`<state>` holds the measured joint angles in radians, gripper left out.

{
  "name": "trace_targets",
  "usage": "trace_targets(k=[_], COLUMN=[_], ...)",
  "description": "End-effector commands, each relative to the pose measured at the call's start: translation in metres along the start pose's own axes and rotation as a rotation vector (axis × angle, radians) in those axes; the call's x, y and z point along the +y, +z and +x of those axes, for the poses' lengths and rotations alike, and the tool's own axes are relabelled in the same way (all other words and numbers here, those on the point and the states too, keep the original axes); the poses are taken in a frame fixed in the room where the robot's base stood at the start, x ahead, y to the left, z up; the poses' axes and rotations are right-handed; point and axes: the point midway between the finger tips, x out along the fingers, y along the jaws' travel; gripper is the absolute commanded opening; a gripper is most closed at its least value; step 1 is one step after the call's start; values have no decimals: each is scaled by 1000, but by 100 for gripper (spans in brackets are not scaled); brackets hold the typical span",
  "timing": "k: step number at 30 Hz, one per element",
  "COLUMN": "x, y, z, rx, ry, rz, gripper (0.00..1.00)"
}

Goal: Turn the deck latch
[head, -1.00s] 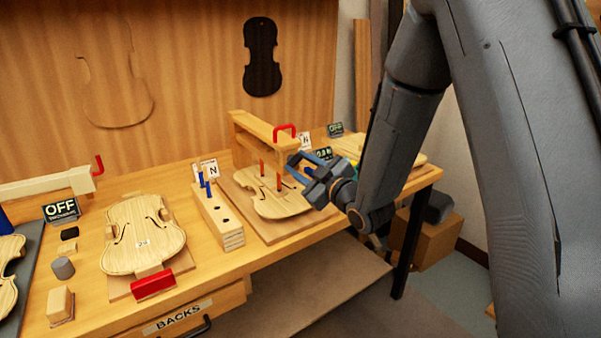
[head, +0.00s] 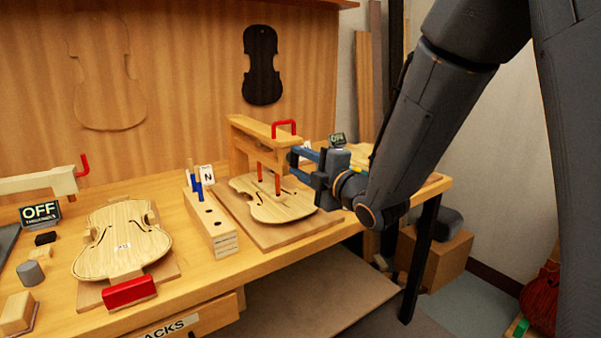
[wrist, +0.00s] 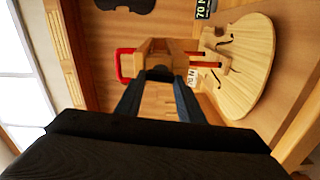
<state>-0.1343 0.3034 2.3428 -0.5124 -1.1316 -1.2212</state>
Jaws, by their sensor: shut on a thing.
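The deck latch appears to be the wooden clamp bar (head: 262,140) with a red handle (head: 285,123), above a pale violin plate (head: 270,205). Red pins reach down from the clamp to the plate. My gripper (head: 297,157) is at the near right end of this clamp, its blue fingers level with the bar. In the wrist view, the dark fingers of my gripper (wrist: 160,90) close on the end of the wooden clamp bar (wrist: 165,52), with the red handle (wrist: 124,65) to the left. The exact contact is partly hidden by the fingers.
A wooden block with blue pegs (head: 210,222) stands left of the plate. Another violin body (head: 122,243) with a red block (head: 129,292) lies farther left. The floor in front is open.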

Motion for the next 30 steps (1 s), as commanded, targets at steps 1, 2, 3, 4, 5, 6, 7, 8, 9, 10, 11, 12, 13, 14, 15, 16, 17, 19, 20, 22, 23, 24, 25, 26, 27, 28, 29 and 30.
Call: trace_targets(k=[1,2,3,4,5,6,7,8,9,10,11,12,13,14,15,16,17,19,20,22,23,24,25,26,27,28,29,30], x=[-3,-3,-3,-3,-3,-2,-2,-2,-2,-2,-2,-2,-2,-2,-2,-2,-2,-2,-2,-2,-2,-2,-2,-2,-2,-2,-2,-1], y=[0,0,0,0,0,0,0,0,0,0,0,0,0,0,0,0,0,0,0,0,0,0,0,0,0,0,0,0], z=[0,0,0,0,0,0,0,0,0,0,0,0,0,0,0,0,0,0,0,0,0,0,0,0,0,0,0,0], rx=[1,1,1,1,1,1,1,1,1,1,1,1,1,1,1,1,1,1,1,1,1,1,1,1,1,1,1,1], ry=[0,-1,-2,-2,-2,-1,-1,-1,-1,-2,-2,-2,-3,-3,-3,-3,-3,-3,-3,-3,-3,-3,-3,-3,-3,-3,-3,-2], rz=[-25,-38,-55,-66,-76,-89,-97,-103,-111,-115,-120,-124,-127,-128,-130,-131,-131,-131,-131,-131,-131,-131,-131,-131,-131,-130,-130,-130], gripper=[12,12,12,12,12,12,12,12,12,12,12,12,12,12,12,12,12,12,12,12,12,12,12,39,46,51,53,53])
